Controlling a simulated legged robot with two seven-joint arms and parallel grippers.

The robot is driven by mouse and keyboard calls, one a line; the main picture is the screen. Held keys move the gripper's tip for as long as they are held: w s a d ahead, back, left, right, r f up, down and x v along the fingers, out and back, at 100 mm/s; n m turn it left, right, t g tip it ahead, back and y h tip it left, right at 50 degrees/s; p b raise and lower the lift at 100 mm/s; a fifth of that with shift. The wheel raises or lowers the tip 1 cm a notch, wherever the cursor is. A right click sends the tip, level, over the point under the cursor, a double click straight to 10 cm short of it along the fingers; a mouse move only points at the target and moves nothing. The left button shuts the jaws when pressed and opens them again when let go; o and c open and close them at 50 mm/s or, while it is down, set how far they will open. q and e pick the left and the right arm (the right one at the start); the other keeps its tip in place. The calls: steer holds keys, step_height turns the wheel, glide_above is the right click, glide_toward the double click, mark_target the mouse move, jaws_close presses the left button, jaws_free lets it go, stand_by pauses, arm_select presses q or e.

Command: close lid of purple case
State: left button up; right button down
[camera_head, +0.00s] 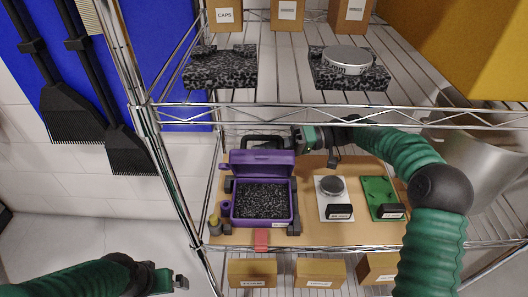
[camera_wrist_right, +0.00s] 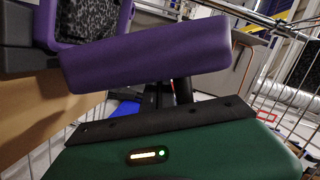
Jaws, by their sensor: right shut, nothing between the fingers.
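The purple case (camera_head: 293,206) sits on the wooden board of the middle shelf in the head view, its dark speckled foam facing up. Its lid (camera_head: 262,163) stands raised at the back of the case, so the case is open. In the right wrist view the lid (camera_wrist_right: 150,55) crosses the picture close in front of the gripper, with part of the case interior beyond. My right gripper (camera_head: 299,137) is shut and empty, just behind and right of the lid; contact is unclear. My left gripper (camera_head: 178,283) is low at the left, away from the case; its fingers are unclear.
A white plate with a round metal part (camera_head: 332,185) and a green board (camera_head: 381,197) lie right of the case. A wire shelf rail (camera_head: 330,104) runs above, with foam blocks on the upper shelf. A shelf post (camera_head: 170,180) stands at the left. Cardboard boxes (camera_head: 320,273) sit below.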

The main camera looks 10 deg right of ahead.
mark_target(263, 200)
steer(key=s+n+b, duration=0.2)
steer(key=b, duration=0.2)
steer(key=s+f+n+t+h+b, duration=0.1)
steer(key=s+n+b, duration=0.1)
steer(key=n+b, duration=0.1)
steer(key=s+a+f+n+t+b, duration=0.1)
steer(key=s+n+b, duration=0.1)
steer(key=b, duration=0.3)
steer(key=shift+s+a+n+h, duration=0.1)
steer(key=shift+s+n+h, duration=0.2)
steer(key=shift+s, duration=0.25)
steer(key=shift+s+a+f+b, duration=0.15)
steer(key=shift+s+b, duration=0.15)
steer(key=shift+s, duration=0.05)
